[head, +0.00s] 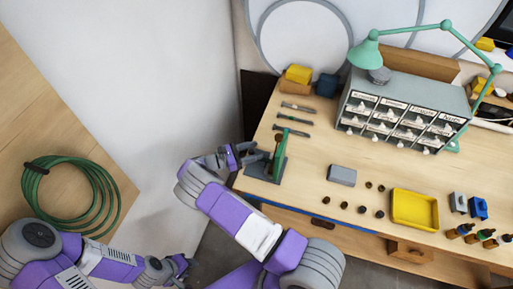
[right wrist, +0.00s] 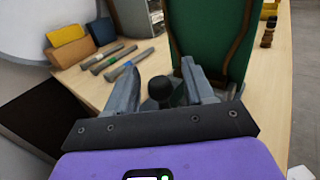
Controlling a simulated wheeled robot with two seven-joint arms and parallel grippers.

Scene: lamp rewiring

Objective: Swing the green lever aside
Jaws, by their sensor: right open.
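The green lever (head: 279,152) stands upright on a dark base plate (head: 262,170) at the table's left end. In the right wrist view a large green upright part with brown edges (right wrist: 208,38) rises just beyond my fingers. My right gripper (head: 240,154) is at the left side of the lever. It is open in the right wrist view (right wrist: 160,80), with a round black knob (right wrist: 160,88) between its fingers; whether they touch it I cannot tell. My left gripper (head: 183,267) is low and away from the table; its opening is unclear.
Several flat tools (head: 293,119) lie behind the lever, near yellow (head: 298,74) and blue blocks. A labelled drawer cabinet (head: 400,112) and green lamp (head: 420,29) stand at the back. A grey block (head: 342,175) and yellow tray (head: 437,213) are to the right.

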